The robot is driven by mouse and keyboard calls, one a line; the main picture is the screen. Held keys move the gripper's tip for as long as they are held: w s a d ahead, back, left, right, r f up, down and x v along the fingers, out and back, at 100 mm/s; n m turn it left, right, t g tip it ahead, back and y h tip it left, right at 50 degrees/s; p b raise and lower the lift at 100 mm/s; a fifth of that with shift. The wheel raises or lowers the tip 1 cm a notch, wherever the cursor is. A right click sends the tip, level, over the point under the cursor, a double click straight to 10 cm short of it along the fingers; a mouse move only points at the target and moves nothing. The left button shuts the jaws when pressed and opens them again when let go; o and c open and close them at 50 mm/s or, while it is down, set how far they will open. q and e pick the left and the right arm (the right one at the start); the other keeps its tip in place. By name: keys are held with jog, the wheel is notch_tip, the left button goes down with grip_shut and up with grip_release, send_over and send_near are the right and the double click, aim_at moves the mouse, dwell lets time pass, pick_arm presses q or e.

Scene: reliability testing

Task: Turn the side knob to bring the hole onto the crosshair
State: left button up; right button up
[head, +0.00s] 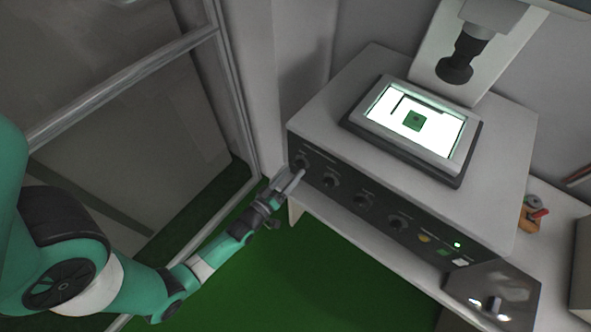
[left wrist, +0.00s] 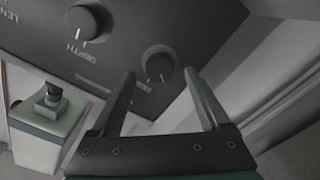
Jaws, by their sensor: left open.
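The machine (head: 340,110) is a light grey box with a dark front panel that carries a row of black knobs. The leftmost knob (head: 301,163) is at the panel's left end; it also shows in the left wrist view (left wrist: 159,66). My left gripper (head: 290,180) is at that knob. In the left wrist view its open fingers (left wrist: 158,85) stand on either side of the knob, which looks ungripped; whether they touch it I cannot tell. A lit screen (head: 440,128) on top shows a green square (head: 415,121) with a dark mark and a black line. My right gripper is not in view.
More knobs (head: 330,180) sit to the right on the panel, then yellow, green and white buttons (head: 425,238). A black scope head (head: 455,70) hangs above the screen. A glass-panelled frame (head: 130,85) stands at the left. The green floor (head: 300,280) below is clear.

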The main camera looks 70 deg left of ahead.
aim_at(300, 165)
pick_arm(q)
jog(key=shift+x, duration=1.35)
grip_shut()
